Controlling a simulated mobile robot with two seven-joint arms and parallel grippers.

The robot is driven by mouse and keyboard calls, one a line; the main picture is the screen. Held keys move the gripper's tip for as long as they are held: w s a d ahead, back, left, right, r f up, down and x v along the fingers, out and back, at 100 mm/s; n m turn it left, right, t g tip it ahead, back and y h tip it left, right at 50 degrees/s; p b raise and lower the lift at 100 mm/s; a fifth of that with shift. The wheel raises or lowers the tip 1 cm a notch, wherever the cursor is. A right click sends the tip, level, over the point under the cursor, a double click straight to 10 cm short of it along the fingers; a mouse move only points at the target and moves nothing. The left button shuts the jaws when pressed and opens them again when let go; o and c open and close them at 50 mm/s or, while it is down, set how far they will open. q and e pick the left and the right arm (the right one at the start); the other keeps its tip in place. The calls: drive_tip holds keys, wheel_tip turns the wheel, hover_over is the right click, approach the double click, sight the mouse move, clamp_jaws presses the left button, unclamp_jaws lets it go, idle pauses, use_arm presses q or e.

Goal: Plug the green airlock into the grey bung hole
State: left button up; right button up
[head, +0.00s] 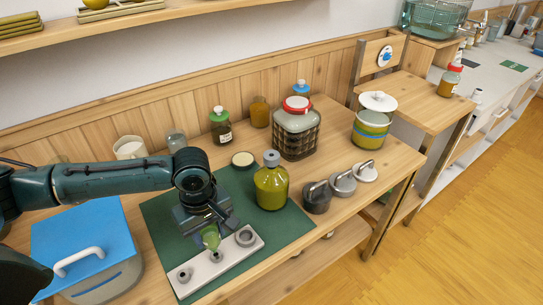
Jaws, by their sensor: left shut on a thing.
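My left gripper (208,225) is shut on the green airlock (210,238), a small translucent green piece. It holds it at the pale rack (211,270) on the green mat; I cannot tell whether the airlock's lower end is clear of the rack. The grey bung (271,157) sits in the neck of an upright olive-green jar (271,188), to the right of and behind the gripper. The bung's hole is too small to make out. My right gripper is not in view.
The green mat (160,214) lies under rack and jar. A red-lidded jar (296,130) stands behind. Grey handled weights (317,197) are at right, a blue-lidded box (82,240) at left. A round lid (243,159) lies near the jar.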

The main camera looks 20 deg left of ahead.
use_arm(q)
wheel_tip(320, 180, up, 2)
drive_tip(key=shift+r+p, duration=0.15)
drive_tip(key=shift+p, duration=0.25)
drive_tip(key=shift+r, duration=2)
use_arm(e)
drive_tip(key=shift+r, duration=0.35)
